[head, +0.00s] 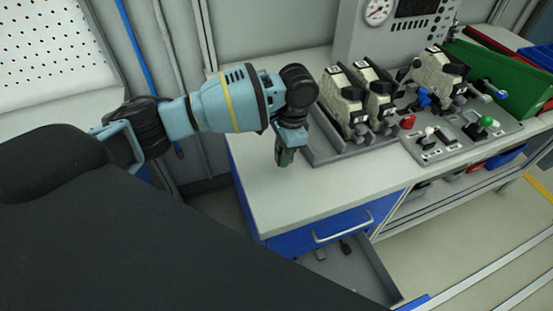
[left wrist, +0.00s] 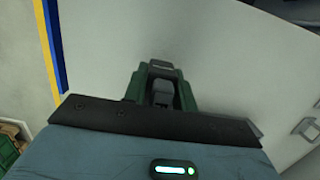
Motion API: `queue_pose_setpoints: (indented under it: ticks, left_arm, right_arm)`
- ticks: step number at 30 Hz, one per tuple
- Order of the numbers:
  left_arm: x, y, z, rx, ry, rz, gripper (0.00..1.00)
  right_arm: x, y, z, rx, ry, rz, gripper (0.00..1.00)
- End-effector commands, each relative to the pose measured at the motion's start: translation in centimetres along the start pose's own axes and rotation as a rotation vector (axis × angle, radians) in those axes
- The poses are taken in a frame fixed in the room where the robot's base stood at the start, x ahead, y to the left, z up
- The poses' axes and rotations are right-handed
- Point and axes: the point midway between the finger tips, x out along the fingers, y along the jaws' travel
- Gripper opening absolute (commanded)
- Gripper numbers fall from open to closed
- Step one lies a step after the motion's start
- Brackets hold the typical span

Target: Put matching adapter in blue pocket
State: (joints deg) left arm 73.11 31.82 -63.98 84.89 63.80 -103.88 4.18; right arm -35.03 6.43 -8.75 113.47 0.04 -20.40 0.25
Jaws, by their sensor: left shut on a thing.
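My left gripper (head: 285,158) points down over the near left part of the white bench top, left of the grey tray. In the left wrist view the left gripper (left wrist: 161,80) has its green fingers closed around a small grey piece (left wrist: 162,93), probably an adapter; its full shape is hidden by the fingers. A blue fitting (head: 424,97) stands on the grey fixture board, with a red knob (head: 407,121) and a green knob (head: 487,121) near it. I cannot tell which part is the blue pocket. My right gripper is not in view.
A grey tray (head: 325,157) holds cream-and-black units (head: 345,95). A gauge panel (head: 400,22) stands behind, and a green bin (head: 505,75) at the right. The bench top (head: 300,205) is clear at front left. An open drawer (head: 375,270) below holds small dark pieces.

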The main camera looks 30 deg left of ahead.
Motion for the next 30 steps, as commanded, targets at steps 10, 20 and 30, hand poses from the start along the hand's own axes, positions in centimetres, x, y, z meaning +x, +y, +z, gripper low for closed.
queue_pose_setpoints:
  ticks: [10,20,30]
  left_arm:
    - [2.3,-0.8,0.8,0.001,-0.004,0.001,0.03]
    - [3.7,-0.8,0.5,0.000,0.001,-0.002,0.03]
    - [4.0,-0.8,0.4,0.000,0.000,-0.002,0.45]
  right_arm:
    - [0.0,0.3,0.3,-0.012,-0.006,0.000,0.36]
    - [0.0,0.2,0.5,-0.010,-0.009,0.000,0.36]
    - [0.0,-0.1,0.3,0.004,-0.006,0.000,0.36]
